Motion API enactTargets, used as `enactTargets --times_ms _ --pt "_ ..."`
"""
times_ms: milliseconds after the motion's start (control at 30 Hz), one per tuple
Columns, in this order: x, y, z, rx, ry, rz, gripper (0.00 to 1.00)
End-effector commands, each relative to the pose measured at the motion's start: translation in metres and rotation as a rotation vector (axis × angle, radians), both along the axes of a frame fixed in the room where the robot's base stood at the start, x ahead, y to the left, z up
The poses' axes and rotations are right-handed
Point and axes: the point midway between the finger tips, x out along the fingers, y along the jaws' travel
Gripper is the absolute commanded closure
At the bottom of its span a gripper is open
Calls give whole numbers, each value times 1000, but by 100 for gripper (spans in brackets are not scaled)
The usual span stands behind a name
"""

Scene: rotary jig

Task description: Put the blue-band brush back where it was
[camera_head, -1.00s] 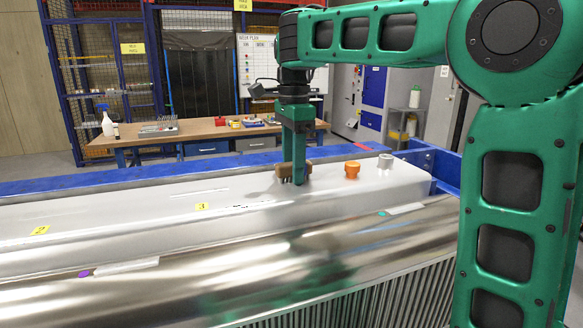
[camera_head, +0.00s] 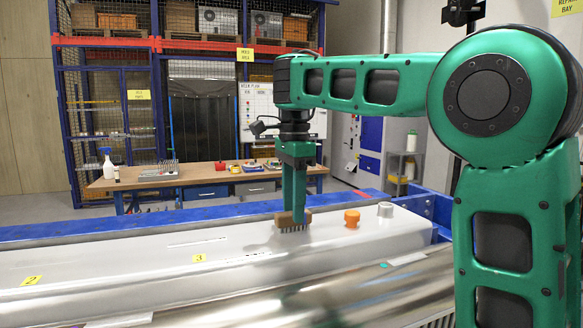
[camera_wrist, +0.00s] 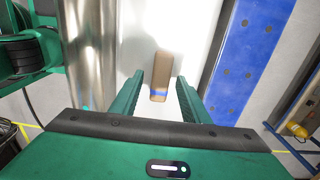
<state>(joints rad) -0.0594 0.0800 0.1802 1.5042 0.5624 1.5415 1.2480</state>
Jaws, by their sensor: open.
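The brush (camera_head: 286,224) has a brown wooden body and dark bristles. It stands bristles down on the top of the pale, long housing. In the wrist view the brush (camera_wrist: 161,65) shows a blue band near its lower end. My gripper (camera_head: 297,217) is open just above and at the brush in the head view. In the wrist view my gripper (camera_wrist: 160,77) has one finger on each side of the brush, with a gap to both. A finger hides part of the brush in the head view.
An orange knob (camera_head: 352,219) and a grey knob (camera_head: 385,210) stand on the housing right of the brush. Yellow tags 2 (camera_head: 31,281) and 3 (camera_head: 199,258) lie to the left. A shiny metal cylinder (camera_head: 330,290) runs along the front. A blue beam (camera_head: 200,213) lies behind.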

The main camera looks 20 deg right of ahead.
Motion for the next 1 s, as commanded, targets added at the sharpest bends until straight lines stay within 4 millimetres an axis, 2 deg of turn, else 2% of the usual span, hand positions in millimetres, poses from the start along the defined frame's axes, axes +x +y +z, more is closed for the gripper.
enactTargets --times_ms 667,1000 --pt "0 1 28 5 1 3 58" --pt "2 0 58 6 0 3 58"
